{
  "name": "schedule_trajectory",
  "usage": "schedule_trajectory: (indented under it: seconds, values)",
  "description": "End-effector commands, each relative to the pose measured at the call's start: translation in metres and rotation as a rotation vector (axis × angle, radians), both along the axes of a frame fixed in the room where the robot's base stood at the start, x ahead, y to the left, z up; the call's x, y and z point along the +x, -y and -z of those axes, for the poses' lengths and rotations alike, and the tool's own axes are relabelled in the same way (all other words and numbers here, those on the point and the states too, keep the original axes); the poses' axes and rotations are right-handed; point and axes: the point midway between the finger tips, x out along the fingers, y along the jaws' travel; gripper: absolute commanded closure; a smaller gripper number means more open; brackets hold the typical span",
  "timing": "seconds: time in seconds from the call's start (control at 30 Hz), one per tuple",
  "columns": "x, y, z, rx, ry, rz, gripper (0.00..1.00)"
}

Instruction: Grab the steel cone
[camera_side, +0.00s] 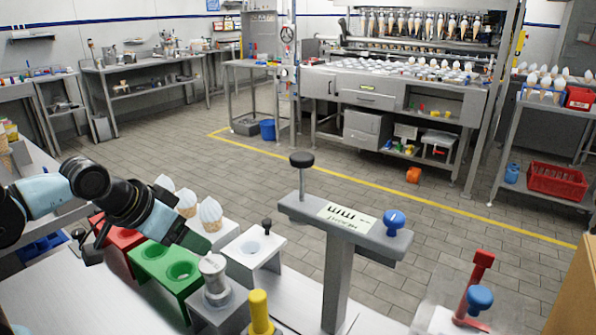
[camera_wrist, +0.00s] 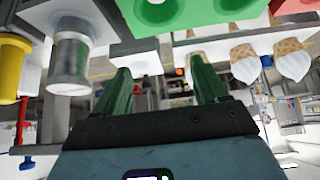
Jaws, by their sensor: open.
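The steel cone (camera_side: 214,278) is a silver, round-topped piece standing upright in a grey block (camera_side: 218,305) at the front of the bench. In the wrist view the steel cone (camera_wrist: 69,62) shows at the upper left, outside the fingers. My gripper (camera_wrist: 158,78) has two green fingers spread apart with nothing between them. In the side view my gripper (camera_side: 193,238) hangs over the green block, up and to the left of the steel cone and apart from it. Its far finger is hard to make out there.
A green block (camera_side: 165,268) with holes and a red block (camera_side: 122,238) stand left of the steel cone. Several ice-cream cones (camera_side: 210,215) stand behind. A grey T-shaped stand (camera_side: 340,260) rises at right.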

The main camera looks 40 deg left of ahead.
Motion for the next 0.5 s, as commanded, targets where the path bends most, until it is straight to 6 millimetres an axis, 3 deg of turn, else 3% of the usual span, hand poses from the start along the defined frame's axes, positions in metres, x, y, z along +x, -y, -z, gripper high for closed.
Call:
schedule_trajectory:
  seconds: [0.23,0.5]
  values:
    - [-0.018,-0.010,0.019,-0.053,-0.135,0.102,0.28]
    - [-0.043,-0.003,0.024,-0.235,-0.169,0.428,0.28]
